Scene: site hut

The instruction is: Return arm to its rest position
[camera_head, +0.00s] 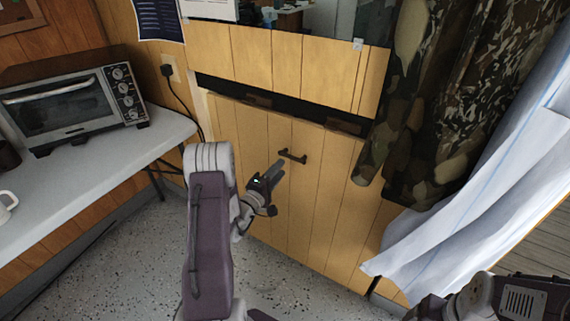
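My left arm (208,240) comes up from the bottom of the view, purple and grey, with its forearm bent to the right. My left gripper (269,177) is dark and points up and right, in front of the wooden door.
A yellow plank door (325,190) with a dark ledge stands ahead. A white table (75,185) with a toaster oven (70,108) and a mug (7,203) is at left. A camouflage jacket (440,90) and white sheets (450,220) hang at right. The speckled floor (110,270) is clear.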

